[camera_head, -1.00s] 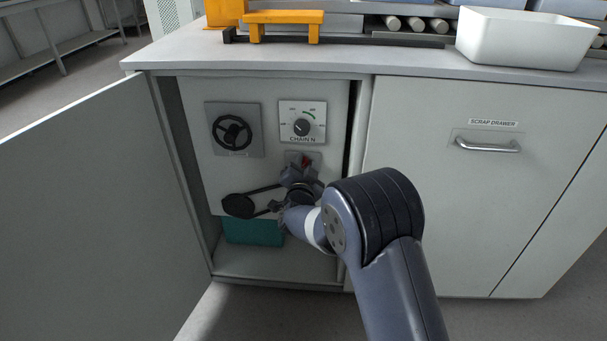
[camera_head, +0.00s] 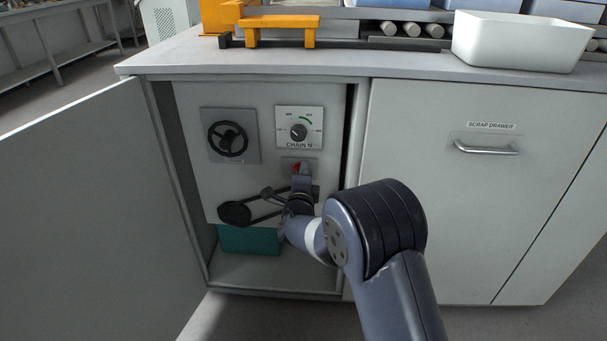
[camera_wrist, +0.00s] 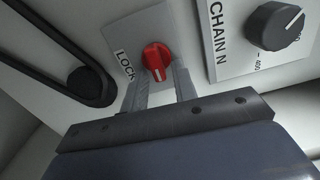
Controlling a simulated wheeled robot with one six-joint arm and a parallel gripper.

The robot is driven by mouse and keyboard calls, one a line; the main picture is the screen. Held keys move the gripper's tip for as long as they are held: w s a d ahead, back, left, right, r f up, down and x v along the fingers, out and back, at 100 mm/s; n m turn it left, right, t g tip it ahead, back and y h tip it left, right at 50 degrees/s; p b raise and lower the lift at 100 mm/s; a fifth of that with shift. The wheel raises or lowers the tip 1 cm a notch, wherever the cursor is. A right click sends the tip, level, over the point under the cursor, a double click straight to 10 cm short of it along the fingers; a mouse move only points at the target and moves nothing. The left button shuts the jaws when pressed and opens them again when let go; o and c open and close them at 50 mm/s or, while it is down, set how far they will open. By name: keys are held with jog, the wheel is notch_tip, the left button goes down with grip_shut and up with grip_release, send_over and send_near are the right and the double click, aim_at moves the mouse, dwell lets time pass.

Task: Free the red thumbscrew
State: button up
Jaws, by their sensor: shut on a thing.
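The red thumbscrew (camera_wrist: 156,58) has a white line on its face and sits on a grey plate marked LOCK (camera_wrist: 124,64).
The CHAIN N dial (camera_head: 299,132) is just above, and a black handwheel (camera_head: 228,139) is at upper left. A black belt drive (camera_head: 235,213) and a teal box (camera_head: 250,240) are lower. The open cabinet door (camera_head: 80,210) stands at left.

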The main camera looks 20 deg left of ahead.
jog(key=m, duration=0.4)
jog(key=shift+a+f+m, duration=0.1)
jog(key=shift+f+m, duration=0.2)
jog(key=shift+f, duration=0.05)
jog(key=m, duration=0.3)
jog(key=shift+s+a+f+m, duration=0.1)
jog(key=shift+a+f+m, duration=0.05)
jog(key=shift+m, duration=0.25)
jog(key=shift+c, duration=0.2)
jog(key=shift+s+a+f+m, duration=0.1)
jog(key=shift+a+m, duration=0.1)
jog(key=shift+m, duration=1.7)
jog(key=shift+a+f+m, duration=0.1)
jog(key=shift+a+m, duration=0.1)
jog(key=shift+m, duration=1.7)
jog(key=o, duration=0.7)
jog(key=shift+c, duration=0.2)
jog(key=shift+s, duration=0.1)
